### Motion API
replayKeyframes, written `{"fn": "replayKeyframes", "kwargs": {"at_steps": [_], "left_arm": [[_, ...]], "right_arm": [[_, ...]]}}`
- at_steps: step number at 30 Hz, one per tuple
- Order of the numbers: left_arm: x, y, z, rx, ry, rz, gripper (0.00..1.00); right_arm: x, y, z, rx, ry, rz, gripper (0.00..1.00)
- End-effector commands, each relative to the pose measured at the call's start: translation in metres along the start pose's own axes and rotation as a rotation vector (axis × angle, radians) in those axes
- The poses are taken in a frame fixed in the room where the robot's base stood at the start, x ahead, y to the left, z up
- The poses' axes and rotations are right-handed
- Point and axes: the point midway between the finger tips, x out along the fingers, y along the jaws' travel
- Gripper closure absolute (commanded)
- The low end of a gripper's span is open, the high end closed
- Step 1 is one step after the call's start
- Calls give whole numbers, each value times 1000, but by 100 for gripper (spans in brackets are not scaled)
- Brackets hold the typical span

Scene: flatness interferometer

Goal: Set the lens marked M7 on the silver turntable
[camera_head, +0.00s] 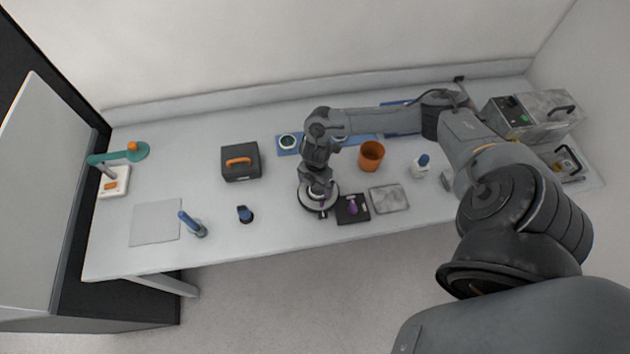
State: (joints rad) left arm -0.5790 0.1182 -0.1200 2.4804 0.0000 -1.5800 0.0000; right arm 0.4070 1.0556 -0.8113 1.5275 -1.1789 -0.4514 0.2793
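My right gripper (318,190) points down over the round silver turntable (304,199), which has a dark base, at the front middle of the table. The gripper covers the turntable's middle, and a pale, small shape shows at the fingertips; I cannot tell whether it is held. A round lens (288,142) with a dark rim lies on the blue mat (278,151) at the back. Another round item (339,139) shows on the mat, partly behind my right arm. No M7 marking is readable. My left gripper is not in view.
Right of the turntable are a black pad (344,216) with a purple item (352,207), a grey plate (389,198), an orange cup (371,155) and a white bottle (420,168). A black case (240,170) stands left.

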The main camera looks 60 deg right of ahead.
Motion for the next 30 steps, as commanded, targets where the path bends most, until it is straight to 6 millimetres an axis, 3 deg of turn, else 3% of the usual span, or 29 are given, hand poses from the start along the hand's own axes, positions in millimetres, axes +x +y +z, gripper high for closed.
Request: {"fn": "replayKeyframes", "kwargs": {"at_steps": [1, 10, 14, 24, 30], "left_arm": [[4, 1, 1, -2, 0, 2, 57], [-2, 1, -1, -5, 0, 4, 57], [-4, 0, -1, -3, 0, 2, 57], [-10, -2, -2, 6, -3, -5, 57], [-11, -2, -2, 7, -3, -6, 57]], "right_arm": [[16, -12, 4, 6, -14, -22, 8], [4, -11, 4, 6, -15, -22, 8], [-15, -10, 4, 4, -13, -20, 8], [-84, -6, 3, 3, -10, -15, 8], [-112, -5, 2, 3, -9, -15, 8]]}}
